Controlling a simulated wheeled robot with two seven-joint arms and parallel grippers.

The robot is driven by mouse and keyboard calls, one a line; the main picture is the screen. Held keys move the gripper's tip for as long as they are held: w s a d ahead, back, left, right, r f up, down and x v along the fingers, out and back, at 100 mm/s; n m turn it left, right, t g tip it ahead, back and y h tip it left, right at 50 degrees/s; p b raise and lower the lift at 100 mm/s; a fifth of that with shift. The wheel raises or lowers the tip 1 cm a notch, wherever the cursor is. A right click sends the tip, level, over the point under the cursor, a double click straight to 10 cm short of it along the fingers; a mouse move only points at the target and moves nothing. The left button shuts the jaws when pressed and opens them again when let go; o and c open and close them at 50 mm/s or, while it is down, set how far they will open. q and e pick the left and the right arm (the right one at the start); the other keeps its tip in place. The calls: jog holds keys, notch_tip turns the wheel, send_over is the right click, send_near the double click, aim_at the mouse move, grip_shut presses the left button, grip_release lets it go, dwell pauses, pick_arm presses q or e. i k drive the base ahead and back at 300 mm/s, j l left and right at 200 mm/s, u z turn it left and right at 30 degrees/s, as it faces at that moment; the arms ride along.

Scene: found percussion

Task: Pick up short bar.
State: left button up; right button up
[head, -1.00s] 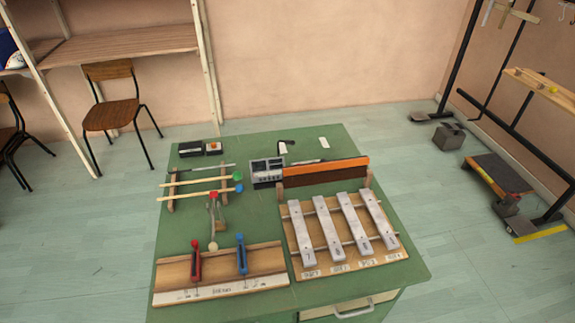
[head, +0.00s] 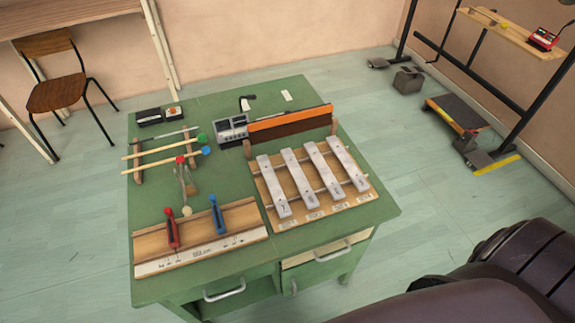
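Several pale metal bars lie side by side on a wooden rack (head: 260,188) at the right of the green bench. They are the far-left bar (head: 273,185), the second bar (head: 301,180), the third bar (head: 325,171) and the far-right bar (head: 350,164). They look close in length, and the labels along the front of the rack are too small to read, so I cannot tell which is the short bar. A dark arm part of mine fills the lower right corner. Neither of my grippers is in view.
The green bench (head: 230,180) also bears a wooden board (head: 245,214) with a red clamp (head: 171,228) and a blue clamp (head: 217,214), mallets (head: 160,165) on a stand, a grey device (head: 232,128) and an orange-edged board (head: 290,123) behind the bars.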

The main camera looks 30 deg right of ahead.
aim_at(336, 192)
jog(key=l+u, duration=0.7)
jog(key=u, duration=0.2)
jog(key=k+l+u, duration=0.2)
jog(key=l+u, duration=0.15)
jog(key=u, duration=0.15)
